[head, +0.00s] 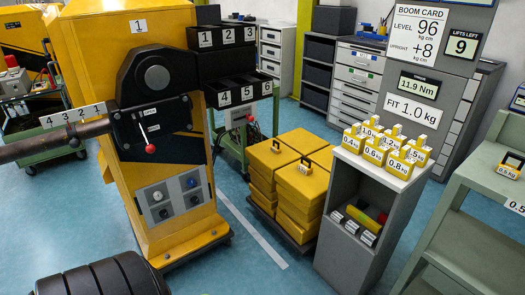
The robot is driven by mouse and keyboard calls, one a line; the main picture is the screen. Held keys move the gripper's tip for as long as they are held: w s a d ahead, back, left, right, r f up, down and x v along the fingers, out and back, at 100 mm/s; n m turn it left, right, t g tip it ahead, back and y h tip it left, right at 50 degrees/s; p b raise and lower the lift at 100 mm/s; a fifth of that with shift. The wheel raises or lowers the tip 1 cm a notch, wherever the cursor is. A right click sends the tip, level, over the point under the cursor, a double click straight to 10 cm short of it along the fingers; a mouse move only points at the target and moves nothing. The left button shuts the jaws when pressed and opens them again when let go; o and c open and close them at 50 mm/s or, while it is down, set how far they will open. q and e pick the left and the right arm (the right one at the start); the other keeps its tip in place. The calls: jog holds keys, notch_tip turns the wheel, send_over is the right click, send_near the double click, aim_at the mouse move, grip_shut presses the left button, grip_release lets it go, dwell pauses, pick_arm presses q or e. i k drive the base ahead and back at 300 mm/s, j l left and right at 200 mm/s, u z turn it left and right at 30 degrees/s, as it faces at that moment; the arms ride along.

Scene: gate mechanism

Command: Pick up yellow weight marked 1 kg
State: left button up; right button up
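Several yellow weights with labels stand close together on top of a grey cabinet (358,165) right of centre. The yellow weight labelled 1.0 (367,128) is at the back left of the group, partly hidden by the weights in front. A weight labelled 0.6 (375,153) is in front of it, and one labelled 0.8 (399,165) is at the front right. Other labels in the group are hard to read. Neither of my grippers is in view.
A tall yellow gate machine (180,225) with a dark bar (50,145) stands left. Stacked yellow cases (300,185) sit left of the cabinet. A green bench (480,170) is at right. A black ribbed object (105,278) is at bottom left. Blue floor is clear in front.

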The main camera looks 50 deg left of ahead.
aim_at(303, 166)
jog(key=i+j+u, duration=0.15)
jog(key=j, duration=0.3)
jog(key=i+j+u, duration=0.15)
jog(key=j, duration=0.3)
jog(key=i+j+u, duration=0.15)
jog(key=j, duration=0.3)
jog(key=i+j+u, duration=0.2)
jog(key=j, duration=0.25)
jog(key=i+j+u, duration=0.15)
jog(key=j, duration=0.25)
